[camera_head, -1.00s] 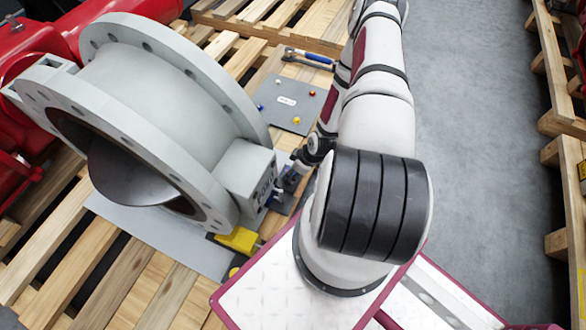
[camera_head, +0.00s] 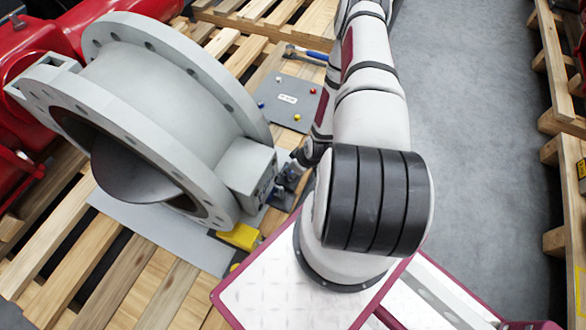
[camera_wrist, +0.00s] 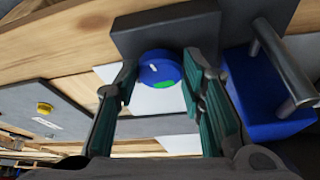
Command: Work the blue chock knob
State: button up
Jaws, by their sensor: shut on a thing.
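In the wrist view, the blue chock knob (camera_wrist: 158,67) is round, with a white mark and a green patch on its face. It sits against a dark grey block (camera_wrist: 165,28). My gripper (camera_wrist: 161,73) has one green-padded finger on each side of the knob and is shut on it. In the head view, my gripper (camera_head: 288,176) is small, beside the grey box (camera_head: 247,170) on the flanged valve (camera_head: 170,95). The knob cannot be made out there, hidden by the gripper and arm.
A blue block (camera_wrist: 262,105) with a metal bar handle stands close right of my fingers in the wrist view. In the head view, a yellow block (camera_head: 239,236) lies in front of the box. A grey plate with coloured knobs (camera_head: 285,100) and a blue-handled tool (camera_head: 308,53) lie behind.

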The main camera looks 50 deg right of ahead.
jog(key=o, duration=1.1)
jog(key=shift+w+a, duration=0.1)
jog(key=shift+o, duration=0.2)
jog(key=v, duration=1.2)
